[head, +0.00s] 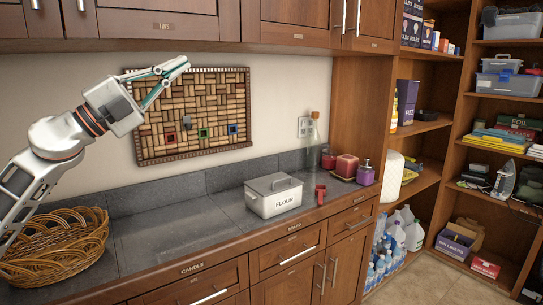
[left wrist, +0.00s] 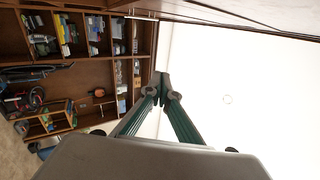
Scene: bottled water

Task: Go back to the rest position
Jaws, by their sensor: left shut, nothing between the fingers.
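My left gripper (head: 184,64) is raised in front of the wall, at the upper left of the head view, above the counter. Its fingers are shut with nothing between them. In the left wrist view the green fingers (left wrist: 162,86) meet at their tips. In the head view the gripper overlaps the top of the cork board (head: 190,112). My right gripper is in neither view. Several water bottles (head: 382,264) stand on the floor-level shelf at the lower right of the head view.
A wicker basket (head: 55,250) sits on the counter below my left arm. A flour tin (head: 273,196), a glass bottle (head: 313,145) and candles (head: 346,166) stand farther right. Upper cabinets (head: 290,18) hang just above the gripper. The counter's middle (head: 165,232) is clear.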

